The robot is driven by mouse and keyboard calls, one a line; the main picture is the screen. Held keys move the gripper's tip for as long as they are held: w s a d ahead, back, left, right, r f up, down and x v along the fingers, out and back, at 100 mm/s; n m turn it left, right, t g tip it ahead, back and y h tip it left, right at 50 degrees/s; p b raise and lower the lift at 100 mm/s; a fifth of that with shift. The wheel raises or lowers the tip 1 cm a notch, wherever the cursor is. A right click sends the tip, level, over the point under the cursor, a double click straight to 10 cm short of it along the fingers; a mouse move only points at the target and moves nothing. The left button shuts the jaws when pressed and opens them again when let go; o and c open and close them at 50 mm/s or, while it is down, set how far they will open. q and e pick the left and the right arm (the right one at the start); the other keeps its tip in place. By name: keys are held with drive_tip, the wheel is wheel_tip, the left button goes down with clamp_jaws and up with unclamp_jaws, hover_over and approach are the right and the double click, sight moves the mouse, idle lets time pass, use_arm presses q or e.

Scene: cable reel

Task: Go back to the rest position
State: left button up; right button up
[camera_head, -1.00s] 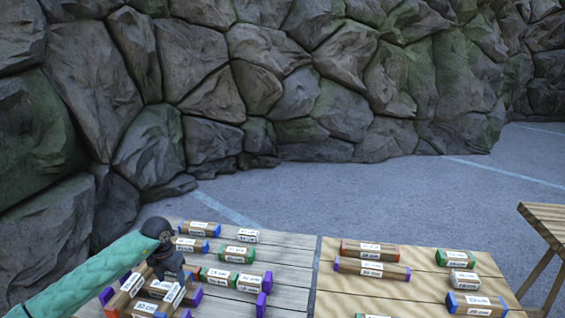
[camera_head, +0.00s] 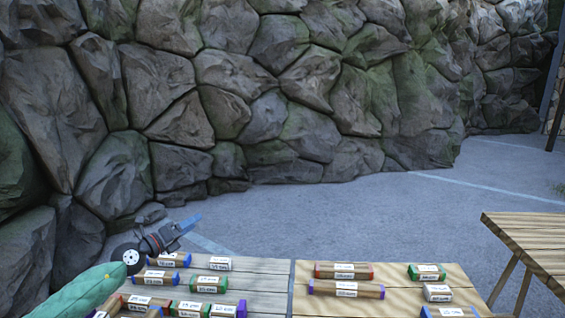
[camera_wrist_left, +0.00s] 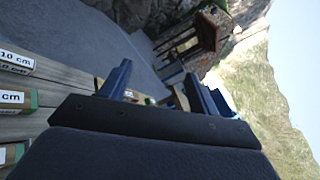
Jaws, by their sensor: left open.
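My left gripper (camera_head: 190,228) is raised above the far left corner of the wooden table (camera_head: 255,280), pointing right and away from me. In the left wrist view its two blue fingers (camera_wrist_left: 160,95) stand apart with nothing between them. My left arm comes in from the lower left in a green sleeve. My right gripper does not show in either view.
Several labelled wooden blocks with coloured ends lie on the table, among them a long purple-ended one (camera_head: 346,289) and a red-ended one (camera_head: 343,271). A second wooden table (camera_head: 530,240) stands at the right. A rock wall (camera_head: 280,90) rises behind open grey pavement (camera_head: 370,215).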

use_arm(q)
drive_tip(key=s+a+r+n+t+y, duration=0.1)
drive_tip(key=a+r+n+t+y, duration=0.1)
drive_tip(key=r+n+t+y, duration=0.5)
drive_tip(key=s+a+r+n+t+y, duration=0.1)
drive_tip(key=a+r+n+t+y, duration=0.3)
drive_tip(key=n, duration=0.7)
drive_tip(key=s+d+f+n+g+y, duration=0.25)
drive_tip(key=s+f+n+g, duration=0.5)
drive_tip(key=f, duration=0.55)
drive_tip(key=s+d+f+n+g+y, duration=0.2)
drive_tip(key=s+d+f+n+g, duration=0.2)
drive_tip(key=s+f+g, duration=0.65)
drive_tip(key=s+d+f+n+g+h, duration=0.1)
drive_tip(key=s+d+f+g, duration=0.1)
drive_tip(key=s+d+f, duration=0.2)
drive_tip(key=s+d+f+n+g+h, duration=0.1)
drive_tip(key=s+d+f, duration=0.3)
drive_tip(key=s+f, duration=0.6)
drive_tip(key=s+d+f+n+g+h, duration=0.1)
drive_tip(key=s+f, duration=0.6)
drive_tip(key=s, duration=1.2)
drive_tip(key=d+g+h, duration=0.1)
drive_tip(key=d+h, duration=0.1)
drive_tip(key=d, duration=0.1)
drive_tip(key=shift+s+d+f+g, duration=0.3)
drive_tip(key=shift+d, duration=0.05)
